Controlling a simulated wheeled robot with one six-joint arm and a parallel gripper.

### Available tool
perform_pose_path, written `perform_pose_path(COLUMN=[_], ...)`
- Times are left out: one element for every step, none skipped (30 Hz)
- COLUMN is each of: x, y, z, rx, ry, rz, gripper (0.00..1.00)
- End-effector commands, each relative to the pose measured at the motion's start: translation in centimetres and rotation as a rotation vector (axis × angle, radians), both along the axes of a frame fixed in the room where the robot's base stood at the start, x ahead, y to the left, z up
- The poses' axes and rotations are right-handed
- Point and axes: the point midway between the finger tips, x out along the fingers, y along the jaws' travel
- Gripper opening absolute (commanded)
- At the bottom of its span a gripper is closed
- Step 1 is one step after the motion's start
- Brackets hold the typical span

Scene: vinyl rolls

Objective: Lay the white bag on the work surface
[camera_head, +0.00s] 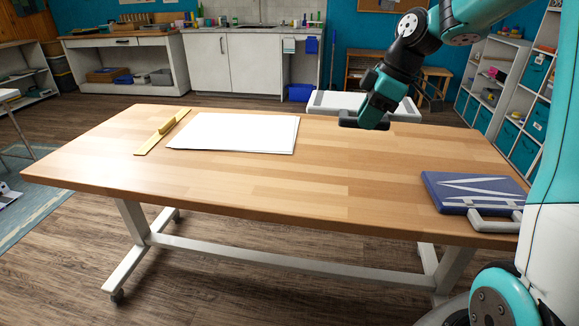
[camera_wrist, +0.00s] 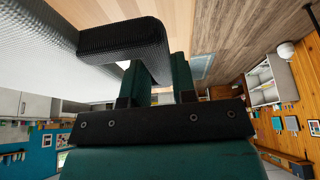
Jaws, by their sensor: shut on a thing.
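The white bag (camera_head: 328,102) shows at the far edge of the table, partly hidden behind my gripper (camera_head: 371,112). In the wrist view the bag's pale, finely textured side (camera_wrist: 40,48) fills the upper left. Its thick black handle (camera_wrist: 125,40) runs between my gripper's fingers (camera_wrist: 158,82), which are shut on it. The work surface is a light wooden table top (camera_head: 330,175). I cannot tell whether the bag touches the table.
A blue case (camera_head: 470,188) with a grey handle lies at the table's right end. White paper sheets (camera_head: 235,133) and a yellow ruler-like tool (camera_head: 150,143) lie on the left half. The middle and front of the top are clear.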

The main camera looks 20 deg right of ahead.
Motion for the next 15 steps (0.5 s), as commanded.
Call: perform_pose_path(x=[0.0,-0.1,-0.1,-0.1,-0.1,-0.1,-0.1,-0.1,-0.1,-0.1,-0.1,-0.1,-0.1,-0.1,-0.1], y=[-0.1,-0.1,0.0,0.0,0.0,0.0,0.0,0.0,0.0,0.1,0.1,0.1,0.1,0.1,0.1], z=[0.0,0.0,-0.2,-0.6,-1.0,-1.8,-2.6,-3.4,-4.6,-5.5,-6.3,-7.5,-8.3,-9.2,-10.3], rx=[0.0,0.0,0.001,0.002,0.002,0.003,0.004,0.003,0.003,0.004,0.003,0.004,0.004,0.003,0.004], ry=[0.0,0.0,0.002,0.003,0.003,0.004,0.006,0.006,0.007,0.008,0.006,0.008,0.007,0.007,0.008], rz=[0.006,0.009,0.008,0.008,0.007,0.006,0.006,0.006,0.005,0.006,0.006,0.005,0.007,0.005,0.006], gripper=[0.0,0.0,0.0,0.0,0.0,0.0,0.0,0.0,0.0,0.0,0.0,0.0,0.0,0.0,0.0])
